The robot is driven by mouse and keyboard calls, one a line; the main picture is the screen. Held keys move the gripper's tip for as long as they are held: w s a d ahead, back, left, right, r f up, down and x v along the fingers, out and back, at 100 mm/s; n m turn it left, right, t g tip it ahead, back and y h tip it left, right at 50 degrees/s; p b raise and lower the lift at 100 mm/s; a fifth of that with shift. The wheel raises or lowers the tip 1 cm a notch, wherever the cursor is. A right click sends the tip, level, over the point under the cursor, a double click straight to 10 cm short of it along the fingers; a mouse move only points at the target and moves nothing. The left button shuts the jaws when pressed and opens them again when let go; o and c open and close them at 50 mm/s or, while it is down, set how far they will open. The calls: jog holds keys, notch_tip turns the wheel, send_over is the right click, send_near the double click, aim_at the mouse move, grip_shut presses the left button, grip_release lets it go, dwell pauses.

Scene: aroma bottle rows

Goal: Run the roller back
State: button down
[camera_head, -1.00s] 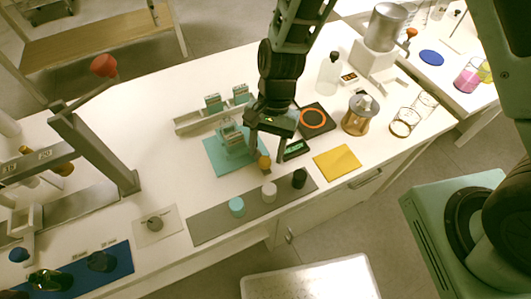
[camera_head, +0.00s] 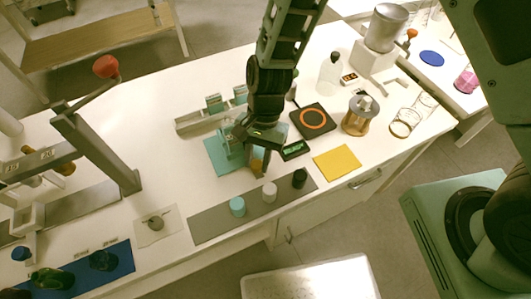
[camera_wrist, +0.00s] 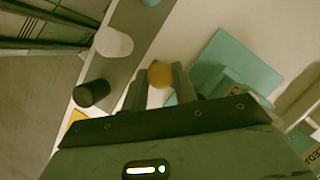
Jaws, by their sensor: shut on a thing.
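My gripper (camera_head: 258,167) points down beside the teal mat (camera_head: 216,158), near the middle of the counter. In the wrist view, its two fingers (camera_wrist: 160,88) are shut on a small amber round piece (camera_wrist: 160,74). The amber piece also shows low between the fingers in the head view. I cannot tell which thing is the roller.
A grey strip (camera_head: 215,227) in front holds teal (camera_head: 237,206), white (camera_head: 269,192) and black (camera_head: 299,178) cylinders. A rack (camera_head: 190,122) with teal boxes is behind. A scale (camera_head: 313,120), a yellow mat (camera_head: 337,162) and a brass pot (camera_head: 360,115) are right. A lever press (camera_head: 95,150) is left.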

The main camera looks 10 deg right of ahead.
jog(key=a, duration=0.2)
jog(key=s+a, duration=0.1)
jog(key=a, duration=0.3)
jog(key=shift+s+a+p, duration=0.25)
jog(key=shift+s+p, duration=0.1)
jog(key=c, duration=1.1)
grip_release()
jog(key=shift+a, duration=0.1)
jog(key=v, duration=1.7)
jog(key=shift+r+b, duration=0.15)
jog(key=shift+b, duration=0.3)
jog(key=shift+w, duration=0.1)
jog(key=s+d+r+n+t+h, duration=0.1)
jog(key=s+d+r+n+t, duration=0.2)
jog(key=s+d+r+n, duration=0.4)
jog(key=s+d+n, duration=0.6)
jog(key=s, duration=0.2)
jog(key=shift+d+t+h, duration=0.3)
jog(key=shift+t, duration=0.1)
